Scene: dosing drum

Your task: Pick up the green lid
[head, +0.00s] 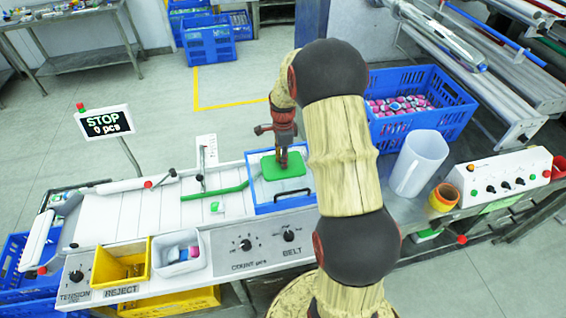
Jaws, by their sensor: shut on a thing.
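The green lid (274,166) is a flat green panel over the blue-framed tray (258,206) on the right part of the machine. My gripper (283,164) points down at the lid and is shut on it near the lid's right side. The fingertips are small in this view. I cannot tell whether the lid rests on the tray or is held slightly above it. My arm stands just right of the tray and hides part of the bench behind it.
A blue crate (455,112) of small packs, a white jug (418,163) and orange rings (443,198) stand right of my arm. A control box (500,178) is further right. A yellow bin (122,266) and a white bin (181,267) sit at the front left. A STOP display (104,123) stands at the left.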

